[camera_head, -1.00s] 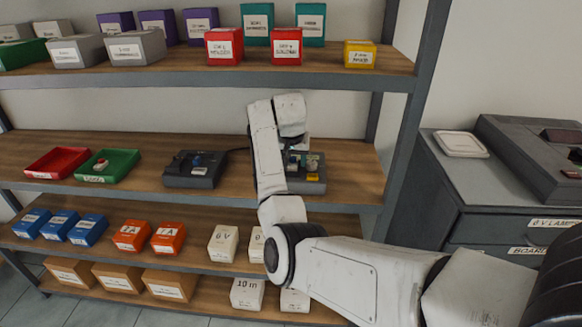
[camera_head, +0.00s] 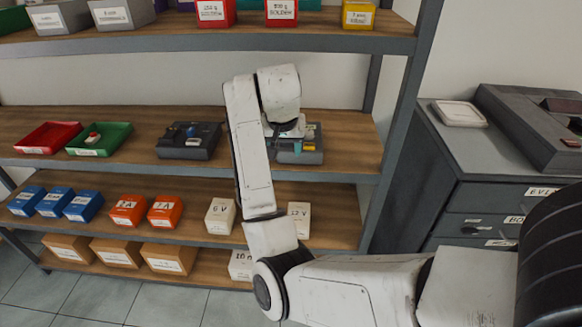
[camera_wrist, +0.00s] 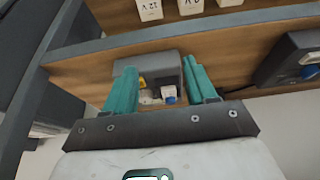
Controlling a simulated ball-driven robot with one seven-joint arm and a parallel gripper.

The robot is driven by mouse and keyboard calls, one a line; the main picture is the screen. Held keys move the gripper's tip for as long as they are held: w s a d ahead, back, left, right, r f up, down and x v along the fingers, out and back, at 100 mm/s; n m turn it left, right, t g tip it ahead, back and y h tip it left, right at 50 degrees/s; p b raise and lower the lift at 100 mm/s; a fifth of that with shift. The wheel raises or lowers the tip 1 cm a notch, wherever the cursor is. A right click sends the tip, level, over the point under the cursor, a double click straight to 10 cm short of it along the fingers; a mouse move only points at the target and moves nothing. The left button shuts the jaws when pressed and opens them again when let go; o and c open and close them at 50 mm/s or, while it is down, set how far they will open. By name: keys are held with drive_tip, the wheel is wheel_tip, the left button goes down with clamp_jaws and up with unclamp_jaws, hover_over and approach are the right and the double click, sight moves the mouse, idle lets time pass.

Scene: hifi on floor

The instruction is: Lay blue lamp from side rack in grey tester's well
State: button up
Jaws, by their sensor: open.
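A small pale piece with a blue end (camera_wrist: 169,94), which looks like the blue lamp, sits in a grey box (camera_wrist: 150,70) in the wrist view. That box also shows on the middle shelf in the head view (camera_head: 312,156), partly behind my arm. My gripper (camera_wrist: 159,66) is open, its teal fingers either side of the blue-ended piece and apart from it. A second, dark grey box (camera_head: 188,147) with a blue part on top stands to the left on the same shelf; its edge shows in the wrist view (camera_wrist: 290,58). I cannot tell for certain which box is the tester.
A red tray (camera_head: 47,140) and a green tray (camera_head: 100,142) holding a small red-and-white piece stand further left. Labelled bins fill the shelves above and below. A grey rack post (camera_head: 400,110) stands close on the right, with a drawer cabinet (camera_head: 470,165) beyond it.

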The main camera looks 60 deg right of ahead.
drive_tip(key=s+a+f+n+y, duration=0.1)
drive_tip(key=s+a+f+n, duration=0.45)
drive_tip(key=a+f, duration=0.45)
drive_tip(key=s+a+f+n+y, duration=0.1)
drive_tip(key=s+a+f+n, duration=0.4)
drive_tip(key=a+f, duration=0.45)
drive_tip(key=s+a+f+n+y, duration=0.2)
drive_tip(key=s+a+f, duration=0.1)
drive_tip(key=s+a, duration=0.5)
drive_tip(key=shift+s+a+f+g, duration=0.25)
drive_tip(key=shift+s+f+g, duration=0.15)
drive_tip(key=shift+s, duration=0.3)
